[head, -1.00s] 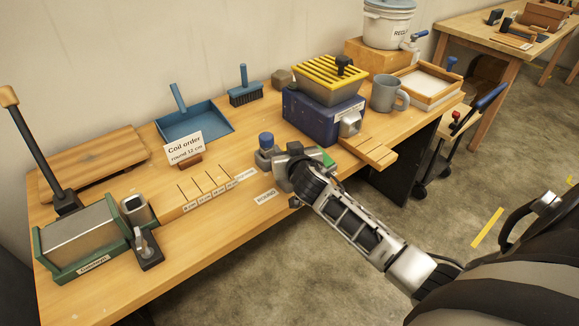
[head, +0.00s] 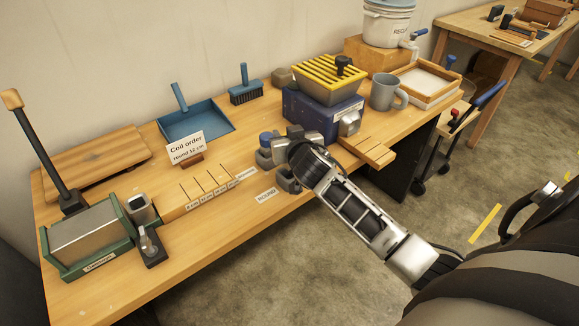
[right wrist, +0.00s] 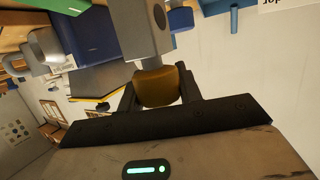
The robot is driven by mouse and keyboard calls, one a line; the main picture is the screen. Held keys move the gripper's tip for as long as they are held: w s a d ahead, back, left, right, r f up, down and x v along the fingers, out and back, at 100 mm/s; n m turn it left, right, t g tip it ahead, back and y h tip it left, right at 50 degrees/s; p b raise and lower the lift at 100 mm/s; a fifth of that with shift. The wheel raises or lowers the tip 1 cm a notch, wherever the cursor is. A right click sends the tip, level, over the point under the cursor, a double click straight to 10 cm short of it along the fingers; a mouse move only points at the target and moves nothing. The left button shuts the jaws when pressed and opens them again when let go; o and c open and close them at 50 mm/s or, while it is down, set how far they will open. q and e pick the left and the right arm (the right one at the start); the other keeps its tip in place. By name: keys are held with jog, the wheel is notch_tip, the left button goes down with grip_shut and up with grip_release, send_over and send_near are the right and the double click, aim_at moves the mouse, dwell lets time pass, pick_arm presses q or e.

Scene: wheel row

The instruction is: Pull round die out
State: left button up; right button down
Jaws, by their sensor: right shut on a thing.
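My right gripper (head: 302,140) is at the grey die blocks in the middle of the bench. In the right wrist view its two fingers (right wrist: 159,90) are closed on a brown-gold round knob (right wrist: 157,88). The knob joins a grey block (right wrist: 138,32) that has a dark round hole in its side. I cannot tell whether this block sits in a holder. A blue knob (head: 266,137) stands just left of the gripper. Another grey block (head: 288,181) shows at the bench's front edge, by the "ROUND" label (head: 266,195). My left gripper is not in view.
A blue box with a yellow-grilled hopper (head: 327,78) stands close behind the gripper. A grey mug (head: 386,92) and a slotted wooden board (head: 368,151) are to the right.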

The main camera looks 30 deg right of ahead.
jog(key=shift+r, duration=2.5)
